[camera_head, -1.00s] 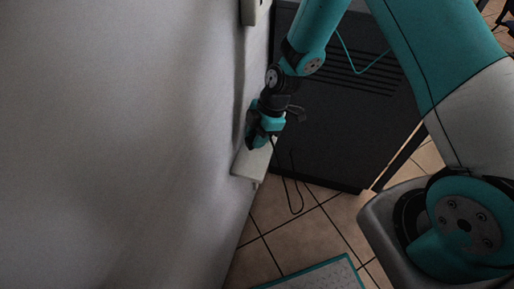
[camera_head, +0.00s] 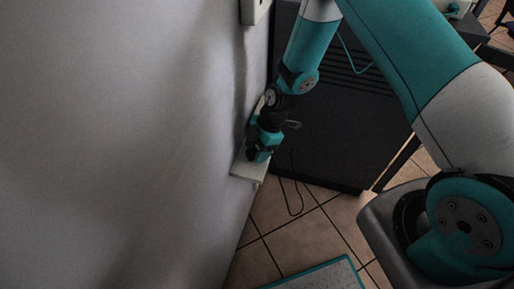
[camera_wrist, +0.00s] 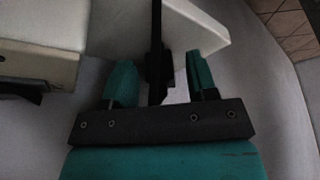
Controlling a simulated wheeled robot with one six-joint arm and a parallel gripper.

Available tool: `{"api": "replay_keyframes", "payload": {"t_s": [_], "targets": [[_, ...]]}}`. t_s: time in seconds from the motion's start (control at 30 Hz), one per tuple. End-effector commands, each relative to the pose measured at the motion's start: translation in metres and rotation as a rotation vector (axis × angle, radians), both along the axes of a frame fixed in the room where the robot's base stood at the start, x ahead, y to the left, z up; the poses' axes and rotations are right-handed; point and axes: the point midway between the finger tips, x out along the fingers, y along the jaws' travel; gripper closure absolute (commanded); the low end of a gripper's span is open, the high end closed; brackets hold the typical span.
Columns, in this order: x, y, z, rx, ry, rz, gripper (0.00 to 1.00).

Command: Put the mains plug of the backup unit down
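My gripper (camera_head: 260,152) is low against the wall, over a pale ledge-like box (camera_head: 246,170). In the wrist view my gripper (camera_wrist: 158,62) has its two teal fingers apart. A slim black piece, likely the mains plug (camera_wrist: 157,75) with its cable running up the picture, stands between them. Narrow gaps show on both sides of it, so the fingers do not appear closed on it. The pale box (camera_wrist: 205,25) lies beyond the fingertips. Whether the plug touches the box cannot be told. In the head view the plug is hidden by my gripper.
A large dark cabinet (camera_head: 340,120) with slots stands right of my gripper. A thin dark cable loop (camera_head: 295,208) hangs or lies by its foot. A pale wall box (camera_head: 256,10) is above. A teal-edged grey panel (camera_head: 320,276) lies on the tiled floor.

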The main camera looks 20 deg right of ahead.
Motion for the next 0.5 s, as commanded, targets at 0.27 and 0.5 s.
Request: {"api": "replay_keyframes", "payload": {"t_s": [0.27, 0.5], "targets": [[0.0, 0.0, 0.004, 0.0, 0.0, 0.0, 0.47], [0.004, -0.014, 0.038, 0.001, -0.006, -0.003, 0.47]]}}
